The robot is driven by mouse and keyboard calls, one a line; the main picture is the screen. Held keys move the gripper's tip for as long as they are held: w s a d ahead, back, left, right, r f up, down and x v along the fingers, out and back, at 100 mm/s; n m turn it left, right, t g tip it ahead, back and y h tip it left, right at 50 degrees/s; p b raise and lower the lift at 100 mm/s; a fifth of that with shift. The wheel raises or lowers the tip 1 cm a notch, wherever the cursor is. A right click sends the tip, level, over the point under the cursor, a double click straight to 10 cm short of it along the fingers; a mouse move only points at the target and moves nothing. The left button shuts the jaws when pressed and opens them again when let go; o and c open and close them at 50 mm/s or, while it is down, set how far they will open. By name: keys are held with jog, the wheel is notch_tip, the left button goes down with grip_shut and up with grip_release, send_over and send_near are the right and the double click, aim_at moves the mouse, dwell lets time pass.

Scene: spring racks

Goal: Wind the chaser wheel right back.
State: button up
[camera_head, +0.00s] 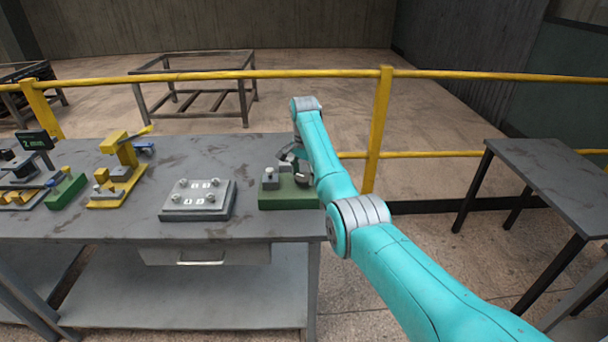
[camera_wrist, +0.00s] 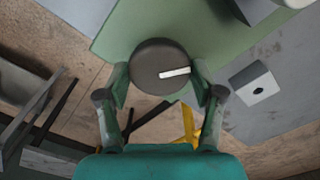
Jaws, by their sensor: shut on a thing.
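A dark round wheel (camera_wrist: 160,66) with a white mark on its face sits between the two fingers of my gripper (camera_wrist: 158,80) in the wrist view. The fingers press on its left and right sides. The white mark points to the right and slightly up. Behind the wheel lies a green base (camera_wrist: 125,32). In the head view the green base (camera_head: 288,201) stands at the right end of the bench, with a grey block (camera_head: 271,178) on it. My gripper (camera_head: 290,153) is over this base there, and my arm partly hides it. The wheel cannot be made out in the head view.
A grey plate with several knobs (camera_head: 198,200) stands left of the green base on the bench (camera_head: 120,222). A yellow fixture (camera_head: 120,155) and a dark display (camera_head: 35,140) are farther left. A yellow railing (camera_head: 250,74) runs behind. A side table (camera_head: 560,180) is at right.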

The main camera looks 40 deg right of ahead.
jog(key=n, duration=1.7)
jog(key=shift+n, duration=0.4)
jog(key=n, duration=0.5)
jog(key=shift+n, duration=0.3)
jog(key=o, duration=1.1)
jog(key=shift+o, duration=0.2)
